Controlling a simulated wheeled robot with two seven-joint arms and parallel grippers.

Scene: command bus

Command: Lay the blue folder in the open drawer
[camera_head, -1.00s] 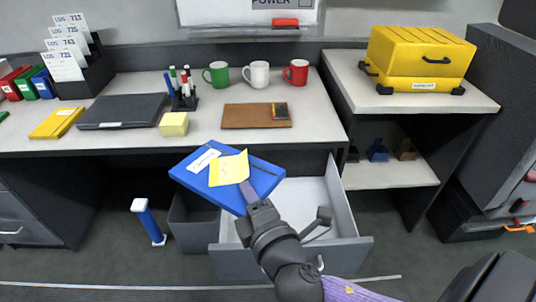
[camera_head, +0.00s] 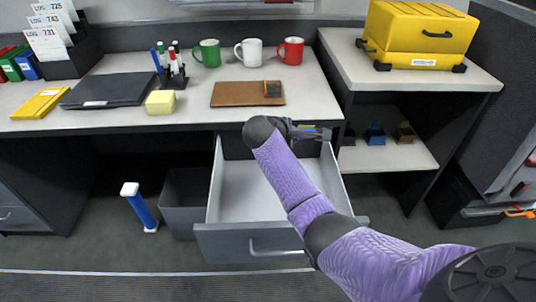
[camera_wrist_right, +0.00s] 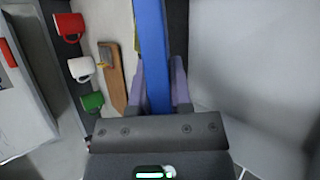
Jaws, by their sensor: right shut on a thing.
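The blue folder (camera_wrist_right: 153,45) shows edge-on in the right wrist view, upright between the two fingers of my right gripper (camera_wrist_right: 158,88), which is shut on it. A sliver of yellow shows beside the folder's left side. In the head view my right wrist hides the gripper and most or all of the folder; small coloured bits show just right of the wrist, too small to tell apart. The open grey drawer (camera_head: 222,242) is pulled out under the desk, with its pale floor (camera_head: 243,195) bare where visible. My right arm crosses above it. My left gripper is out of view.
On the desk stand green (camera_head: 207,53), white (camera_head: 250,52) and red (camera_head: 290,50) mugs, a brown board (camera_head: 240,94) and a black closed laptop-like slab (camera_head: 108,90). A grey bin (camera_head: 183,205) stands left of the drawer. A side shelf (camera_head: 385,155) is at right.

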